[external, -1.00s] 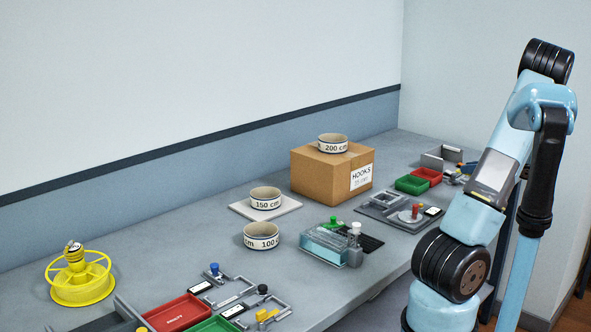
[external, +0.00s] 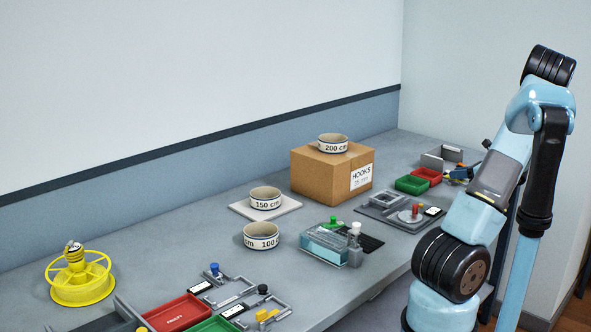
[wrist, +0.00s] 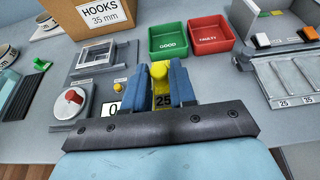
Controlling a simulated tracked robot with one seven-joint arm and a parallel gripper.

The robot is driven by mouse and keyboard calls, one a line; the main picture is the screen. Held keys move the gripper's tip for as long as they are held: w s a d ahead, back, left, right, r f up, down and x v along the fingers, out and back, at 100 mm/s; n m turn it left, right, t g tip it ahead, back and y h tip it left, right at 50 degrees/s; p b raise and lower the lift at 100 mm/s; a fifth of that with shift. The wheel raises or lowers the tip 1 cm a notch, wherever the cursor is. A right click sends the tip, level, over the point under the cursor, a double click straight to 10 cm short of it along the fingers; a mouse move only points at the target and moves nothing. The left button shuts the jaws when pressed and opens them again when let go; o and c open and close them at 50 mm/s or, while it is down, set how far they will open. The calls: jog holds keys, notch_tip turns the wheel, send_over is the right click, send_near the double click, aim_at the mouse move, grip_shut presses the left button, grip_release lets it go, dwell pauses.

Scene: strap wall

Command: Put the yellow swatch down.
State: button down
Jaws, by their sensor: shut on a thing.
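The yellow swatch (wrist: 160,71), with a dark 25 on its lower part, is held between the blue fingers of my gripper (wrist: 161,88) in the wrist view. My gripper is shut on it. The swatch appears above the grey bench, in front of the green tray and beside the grey device with a red knob. In the external view my gripper (external: 459,173) is partly hidden by my arm at the right end of the bench. The swatch is too small to make out surely there.
A green GOOD tray (wrist: 168,53) and a red FAULTY tray (wrist: 211,47) stand behind my gripper. A grey slotted rack (wrist: 290,85), marked 25 and 35, is to the right. The red-knobbed device (wrist: 88,104) and the HOOKS box (wrist: 79,19) are left. Bare bench lies right of my fingers.

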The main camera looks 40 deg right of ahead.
send_over(453, 199)
notch_tip(453, 199, down, 6)
jog(key=shift+w+f, duration=0.1)
jog(key=shift+f, duration=0.15)
jog(key=shift+a+f, duration=0.1)
jog(key=shift+f, duration=1.3)
jog(key=shift+f, duration=0.1)
jog(key=c, duration=0.9)
grip_release()
jog(key=shift+s+r, duration=0.2)
jog(key=shift+s, duration=0.1)
jog(key=v, duration=1.1)
jog(key=shift+s, duration=0.25)
